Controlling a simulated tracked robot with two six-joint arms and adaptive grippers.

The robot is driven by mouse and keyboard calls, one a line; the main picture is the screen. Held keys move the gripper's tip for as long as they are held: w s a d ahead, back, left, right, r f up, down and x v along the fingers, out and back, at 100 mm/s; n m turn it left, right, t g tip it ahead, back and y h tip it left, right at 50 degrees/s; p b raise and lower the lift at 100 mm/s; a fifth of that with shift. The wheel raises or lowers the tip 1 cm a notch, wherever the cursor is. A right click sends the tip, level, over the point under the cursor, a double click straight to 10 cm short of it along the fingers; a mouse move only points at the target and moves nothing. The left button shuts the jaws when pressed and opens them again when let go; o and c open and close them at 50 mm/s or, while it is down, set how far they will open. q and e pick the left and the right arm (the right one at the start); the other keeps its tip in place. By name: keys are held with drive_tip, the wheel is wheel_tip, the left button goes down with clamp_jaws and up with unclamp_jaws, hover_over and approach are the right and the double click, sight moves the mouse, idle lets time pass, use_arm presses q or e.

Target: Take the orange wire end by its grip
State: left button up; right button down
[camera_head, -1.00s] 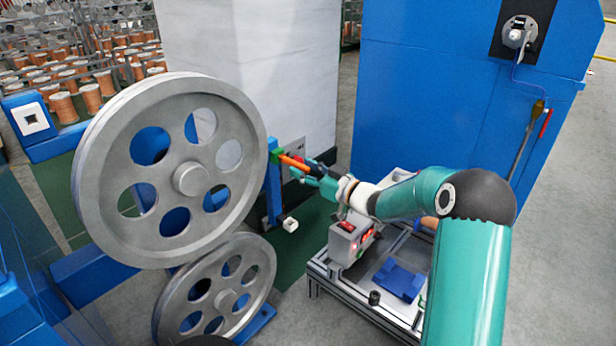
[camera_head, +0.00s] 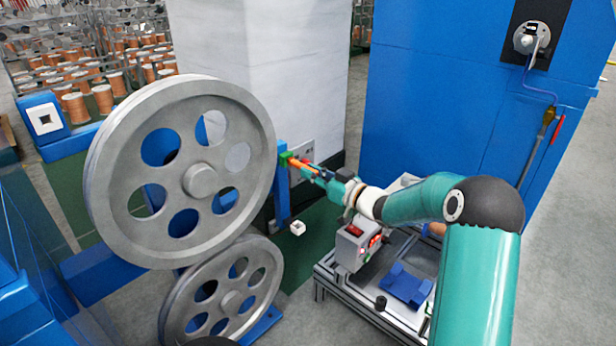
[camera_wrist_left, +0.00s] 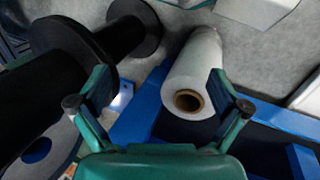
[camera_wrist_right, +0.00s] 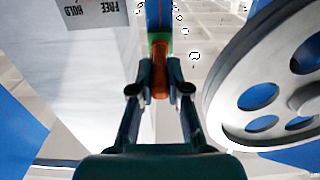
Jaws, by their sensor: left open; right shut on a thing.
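The orange wire end's grip (camera_head: 299,163) sticks out from a green holder (camera_head: 285,158) on a blue post beside the large grey pulley. My right gripper (camera_head: 316,172) is shut on this grip. In the right wrist view, the orange grip (camera_wrist_right: 160,84) lies between the two fingertips of my right gripper (camera_wrist_right: 160,90), below the green holder (camera_wrist_right: 158,42). The fingers hide part of the grip. My left gripper (camera_wrist_left: 160,88) shows only in the left wrist view, open and with nothing held; a white roll (camera_wrist_left: 193,75) lies beyond its fingers.
The large pulley (camera_head: 202,182) stands left of the right gripper, with a smaller pulley (camera_head: 231,299) below. A white cabinet (camera_head: 255,80) stands behind. A cart (camera_head: 335,285) with a control box (camera_head: 357,246) and blue holder (camera_head: 405,286) lies under my right arm.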

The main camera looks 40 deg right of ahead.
sight(318, 175)
idle(0.5)
drive_tip(key=shift+s, duration=0.8)
idle(0.4)
drive_tip(key=shift+s+d, duration=0.1)
drive_tip(key=shift+s, duration=0.3)
drive_tip(key=shift+s, duration=0.4)
drive_tip(key=shift+s, duration=0.3)
idle(0.5)
